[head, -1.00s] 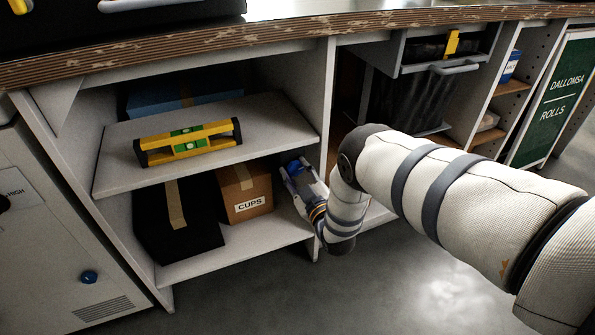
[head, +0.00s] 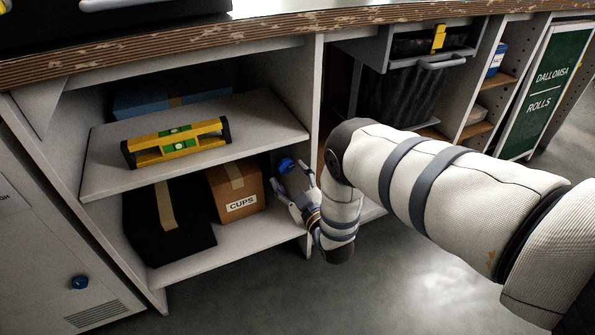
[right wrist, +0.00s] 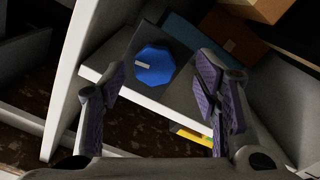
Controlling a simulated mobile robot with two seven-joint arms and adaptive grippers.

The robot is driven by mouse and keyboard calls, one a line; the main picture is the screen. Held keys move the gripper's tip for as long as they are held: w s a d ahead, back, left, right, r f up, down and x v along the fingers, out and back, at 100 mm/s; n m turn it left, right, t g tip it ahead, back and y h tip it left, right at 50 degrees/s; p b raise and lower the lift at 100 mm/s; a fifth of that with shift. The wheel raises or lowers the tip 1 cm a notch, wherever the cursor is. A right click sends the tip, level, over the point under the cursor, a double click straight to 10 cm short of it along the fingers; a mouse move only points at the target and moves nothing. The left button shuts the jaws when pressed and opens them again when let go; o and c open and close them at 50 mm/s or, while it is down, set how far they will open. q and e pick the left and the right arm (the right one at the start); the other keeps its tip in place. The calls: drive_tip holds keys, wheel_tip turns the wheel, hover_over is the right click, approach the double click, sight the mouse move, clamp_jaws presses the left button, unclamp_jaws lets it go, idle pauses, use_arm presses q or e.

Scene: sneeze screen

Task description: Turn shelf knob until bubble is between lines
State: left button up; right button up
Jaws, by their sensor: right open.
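A blue faceted knob (right wrist: 153,65) with a small pale mark sits by the shelf's front edge in the right wrist view. It shows small in the head view (head: 286,165), beside the right end of the shelf (head: 105,176). My right gripper (right wrist: 162,82) is open, its purple-padded fingers on either side of the knob with gaps visible. In the head view my right gripper (head: 291,187) is at the knob. A yellow and black spirit level (head: 195,144) lies on the shelf. Its green vials are visible, but the bubble is too small to read. My left gripper is out of view.
Below the shelf stand a brown CUPS box (head: 222,190) and a black box (head: 150,222). A blue box (head: 140,104) is at the back of the shelf. An upright panel (head: 311,110) stands right of the knob. The floor in front is clear.

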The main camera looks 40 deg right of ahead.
drive_tip(key=v, duration=0.9)
drive_tip(key=shift+s+a, duration=0.2)
drive_tip(key=shift+s, duration=0.15)
